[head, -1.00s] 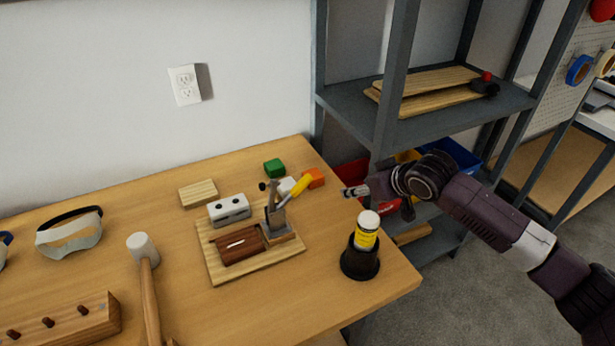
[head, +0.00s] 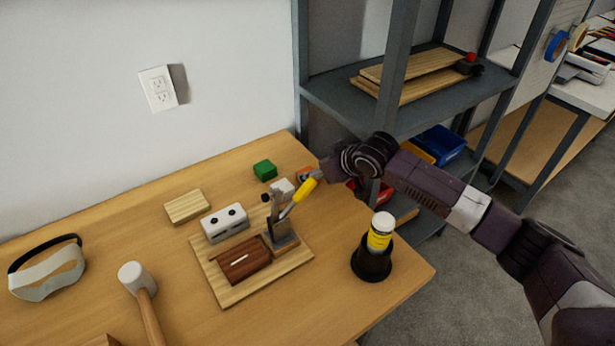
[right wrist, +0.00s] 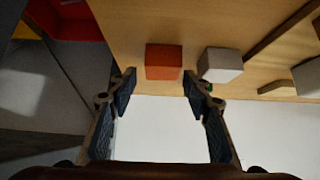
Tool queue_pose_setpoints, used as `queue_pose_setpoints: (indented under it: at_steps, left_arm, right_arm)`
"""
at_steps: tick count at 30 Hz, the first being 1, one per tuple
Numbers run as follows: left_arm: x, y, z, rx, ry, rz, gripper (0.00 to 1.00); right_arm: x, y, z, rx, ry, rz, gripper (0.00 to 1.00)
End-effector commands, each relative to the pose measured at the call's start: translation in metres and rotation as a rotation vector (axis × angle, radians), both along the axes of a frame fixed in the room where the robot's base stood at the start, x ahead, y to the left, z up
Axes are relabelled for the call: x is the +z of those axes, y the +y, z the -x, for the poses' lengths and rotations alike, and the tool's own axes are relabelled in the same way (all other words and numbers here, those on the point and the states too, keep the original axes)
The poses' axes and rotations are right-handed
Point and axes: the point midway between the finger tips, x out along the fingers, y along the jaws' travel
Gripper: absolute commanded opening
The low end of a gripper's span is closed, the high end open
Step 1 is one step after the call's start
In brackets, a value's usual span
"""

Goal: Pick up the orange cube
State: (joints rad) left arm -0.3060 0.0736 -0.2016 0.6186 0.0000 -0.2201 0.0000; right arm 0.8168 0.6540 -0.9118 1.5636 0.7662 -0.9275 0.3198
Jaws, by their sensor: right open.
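The orange cube (head: 304,174) sits on the wooden table near its far right edge, partly hidden by my right gripper in the head view. In the right wrist view the orange cube (right wrist: 164,62) lies just beyond and between the two fingertips, with a white cube (right wrist: 220,65) close beside it. My right gripper (head: 322,172) is open and empty; in the right wrist view its fingers (right wrist: 159,84) are spread wider than the cube. My left gripper is not in view.
The toggle clamp with a yellow handle (head: 305,190) stands close to the cubes. A green cube (head: 265,170) lies behind. A bottle in a black holder (head: 372,262) stands at the right edge. A grey shelf post (head: 388,100) rises near my arm.

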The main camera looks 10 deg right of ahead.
Motion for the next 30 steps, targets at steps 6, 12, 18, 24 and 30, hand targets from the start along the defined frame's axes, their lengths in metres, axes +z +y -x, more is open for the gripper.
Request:
queue_pose_setpoints:
  at_steps: [6, 12, 18, 24, 30]
  left_arm:
    - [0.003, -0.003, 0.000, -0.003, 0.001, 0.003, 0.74]
    - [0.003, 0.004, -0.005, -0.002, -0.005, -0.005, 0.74]
    - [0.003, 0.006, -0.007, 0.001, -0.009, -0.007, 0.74]
    - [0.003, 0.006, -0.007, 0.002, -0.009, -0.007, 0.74]
    - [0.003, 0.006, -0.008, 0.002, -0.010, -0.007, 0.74]
  right_arm:
    - [-0.022, 0.011, -0.017, 0.001, 0.001, 0.001, 0.45]
    - [-0.031, 0.014, -0.025, 0.001, 0.000, 0.001, 0.45]
    - [-0.031, 0.014, -0.025, 0.001, 0.000, 0.001, 0.45]
    - [-0.031, 0.014, -0.025, 0.001, 0.000, 0.001, 0.26]
    - [-0.031, 0.014, -0.025, 0.001, 0.000, 0.001, 0.12]
